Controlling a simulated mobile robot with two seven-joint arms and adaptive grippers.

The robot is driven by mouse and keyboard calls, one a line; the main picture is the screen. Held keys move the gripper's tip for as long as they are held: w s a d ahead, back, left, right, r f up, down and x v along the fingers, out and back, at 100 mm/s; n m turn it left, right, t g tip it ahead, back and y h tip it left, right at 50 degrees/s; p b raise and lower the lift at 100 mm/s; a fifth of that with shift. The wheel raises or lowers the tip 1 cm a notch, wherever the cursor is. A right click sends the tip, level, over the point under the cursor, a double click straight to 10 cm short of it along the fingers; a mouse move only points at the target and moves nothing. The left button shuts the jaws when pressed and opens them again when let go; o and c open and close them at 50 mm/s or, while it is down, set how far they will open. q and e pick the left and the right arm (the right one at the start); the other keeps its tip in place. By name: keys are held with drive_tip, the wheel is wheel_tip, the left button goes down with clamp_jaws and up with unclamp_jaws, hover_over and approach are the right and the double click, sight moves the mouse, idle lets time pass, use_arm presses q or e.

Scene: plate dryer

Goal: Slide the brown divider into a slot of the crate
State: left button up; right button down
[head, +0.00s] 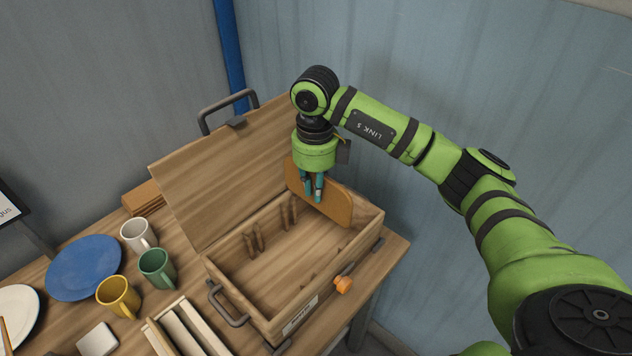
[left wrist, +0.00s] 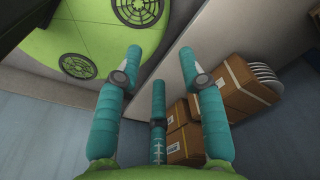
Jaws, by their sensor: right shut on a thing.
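The brown divider (head: 334,204) is a flat board with rounded corners. My right gripper (head: 315,196) is shut on its upper edge and holds it upright over the right end of the wooden crate (head: 238,293). The divider's lower edge reaches into the crate's opening; I cannot tell whether it sits in a slot. Paired slot ribs (head: 254,242) show on the crate's inner walls, with more on the far wall (head: 289,212). My left gripper (left wrist: 160,75) shows only in the left wrist view, its fingers spread and empty.
The crate's lid (head: 222,172) stands open behind it. A blue plate (head: 84,267), several mugs (head: 158,268) and a rack (head: 185,328) stand left. Cardboard boxes (left wrist: 245,88) lie below my left gripper.

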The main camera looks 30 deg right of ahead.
drive_tip(key=shift+a+f+b, duration=0.2)
drive_tip(key=shift+f+b, duration=4.9)
drive_tip(key=shift+f, duration=1.9)
drive_tip(key=shift+s, duration=0.1)
drive_tip(key=c, duration=1.1)
unclamp_jaws()
drive_tip(key=shift+c, duration=0.2)
wheel_tip(320, 180, up, 12)
